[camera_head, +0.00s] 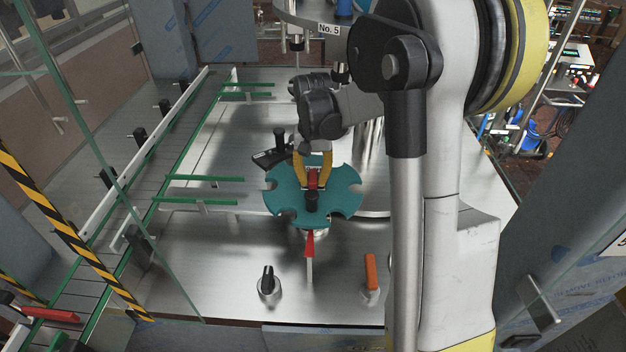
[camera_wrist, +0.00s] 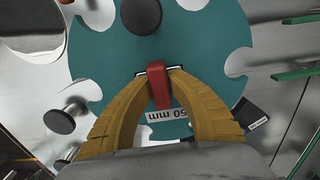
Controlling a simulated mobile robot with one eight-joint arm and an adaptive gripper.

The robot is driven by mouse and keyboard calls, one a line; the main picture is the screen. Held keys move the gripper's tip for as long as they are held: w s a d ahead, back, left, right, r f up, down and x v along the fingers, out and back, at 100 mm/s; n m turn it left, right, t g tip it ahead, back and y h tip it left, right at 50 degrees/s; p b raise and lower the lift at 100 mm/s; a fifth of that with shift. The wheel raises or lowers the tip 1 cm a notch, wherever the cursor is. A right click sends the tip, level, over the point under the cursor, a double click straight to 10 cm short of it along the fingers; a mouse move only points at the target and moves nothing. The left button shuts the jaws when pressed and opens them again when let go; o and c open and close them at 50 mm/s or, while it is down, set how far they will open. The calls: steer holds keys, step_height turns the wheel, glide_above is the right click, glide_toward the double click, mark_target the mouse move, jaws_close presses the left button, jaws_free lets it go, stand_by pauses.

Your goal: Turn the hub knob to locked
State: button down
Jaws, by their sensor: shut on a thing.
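A teal star wheel (camera_head: 343,196) with notched edges lies flat above the metal table. A red knob (camera_head: 312,179) stands near its hub. In the wrist view the red knob (camera_wrist: 158,90) shows between the yellow fingers, beside a white "50 mm" label (camera_wrist: 168,115). My gripper (camera_head: 313,176) reaches down from the back and is shut on the red knob; the fingertips touch its sides. A black round post (camera_head: 311,202) rises from the wheel just in front of it and also shows in the wrist view (camera_wrist: 141,15). I see no locked mark.
A red pointer (camera_head: 309,244) stands in front of the wheel. A black selector knob (camera_head: 267,280) and an orange lever (camera_head: 370,272) sit at the table's front. Another black post (camera_head: 279,137) stands behind the wheel. Green guide rails (camera_head: 205,178) run at the left.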

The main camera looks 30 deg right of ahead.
mark_target(313, 176)
stand_by(0.4)
steer(key=c, duration=1.3)
jaws_free()
steer(key=shift+o, duration=0.2)
step_height(313, 176, up, 12)
